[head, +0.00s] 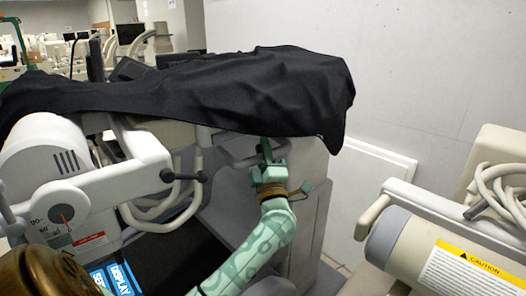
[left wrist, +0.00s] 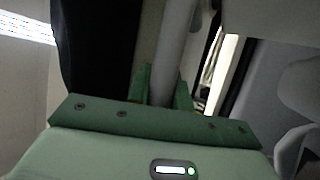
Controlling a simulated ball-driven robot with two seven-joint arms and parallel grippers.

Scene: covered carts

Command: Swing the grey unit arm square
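A grey-white unit with a jointed arm (head: 115,175) stands at the left, with an angle dial (head: 62,214) on its side. A black cover (head: 230,88) is draped over its top. My left gripper (head: 266,150) is below the cover's right part, at a pale loop handle (head: 236,151) on the cart front. In the left wrist view, its green fingers (left wrist: 165,90) flank a light grey bar (left wrist: 174,50) with no clear gap, so it looks shut on it. The fingertips are partly hidden behind the bar. My right gripper is not in view.
A second pale machine (head: 420,240) with a yellow caution label and a coiled hose stands at the right. A small dark-knobbed lever (head: 184,177) sticks out from the left unit. A plain wall (head: 430,70) is behind. A narrow gap separates the two machines.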

